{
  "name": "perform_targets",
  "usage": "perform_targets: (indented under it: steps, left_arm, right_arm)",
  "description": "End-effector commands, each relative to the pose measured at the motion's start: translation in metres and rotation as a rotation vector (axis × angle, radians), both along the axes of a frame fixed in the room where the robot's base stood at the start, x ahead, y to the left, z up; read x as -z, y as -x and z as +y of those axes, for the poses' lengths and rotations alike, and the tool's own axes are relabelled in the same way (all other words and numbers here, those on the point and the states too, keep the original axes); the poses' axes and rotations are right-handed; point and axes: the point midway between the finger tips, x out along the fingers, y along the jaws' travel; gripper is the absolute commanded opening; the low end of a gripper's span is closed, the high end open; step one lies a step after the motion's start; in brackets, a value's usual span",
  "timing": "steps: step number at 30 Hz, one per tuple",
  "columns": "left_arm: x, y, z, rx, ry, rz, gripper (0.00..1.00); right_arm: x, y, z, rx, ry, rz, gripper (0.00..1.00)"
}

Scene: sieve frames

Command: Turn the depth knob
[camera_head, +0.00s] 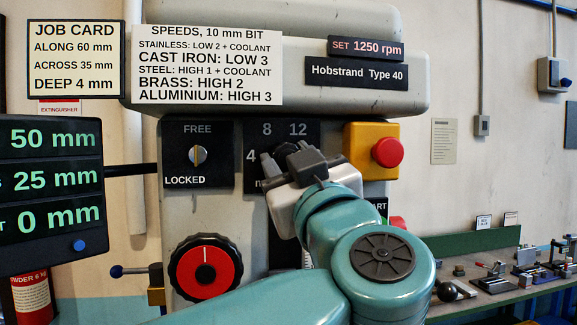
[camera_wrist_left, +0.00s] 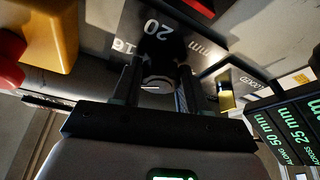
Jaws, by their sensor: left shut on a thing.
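The depth knob sits in the middle of a dark dial plate (camera_head: 253,135) marked 4, 8 and 12; the wrist view shows 16, 20 and "mm" on the same plate (camera_wrist_left: 185,35). My left gripper (camera_head: 287,160) is at the plate and covers most of the knob in the head view. In the left wrist view the round knob (camera_wrist_left: 155,85), with a pale line on its face, lies between the two fingers of my gripper (camera_wrist_left: 158,92), which are shut on it. The knob's exact setting is hard to read. My right gripper is not in view.
A job card (camera_head: 76,58) reads deep 4 mm. The readout screen (camera_head: 50,185) at left shows 50, 25 and 0 mm.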

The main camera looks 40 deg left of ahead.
Motion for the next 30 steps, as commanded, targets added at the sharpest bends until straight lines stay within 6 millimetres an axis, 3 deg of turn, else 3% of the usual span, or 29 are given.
perform_targets:
  steps: [18,19,21,30]
  left_arm:
    - [-0.0027,0.0010,0.0003,0.000,0.028,-0.041,0.13]
    - [-0.0027,0.0010,0.0003,0.000,0.028,-0.041,0.53]
    - [-0.0025,0.0010,0.0003,0.000,0.028,-0.039,0.69]
    - [0.0001,0.0009,-0.0014,0.001,0.029,-0.036,0.69]
  right_arm:
    - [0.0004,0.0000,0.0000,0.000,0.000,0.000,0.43]
    - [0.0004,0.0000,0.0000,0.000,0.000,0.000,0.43]
    - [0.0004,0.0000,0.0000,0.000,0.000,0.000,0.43]
    - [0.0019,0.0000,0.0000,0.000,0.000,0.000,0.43]
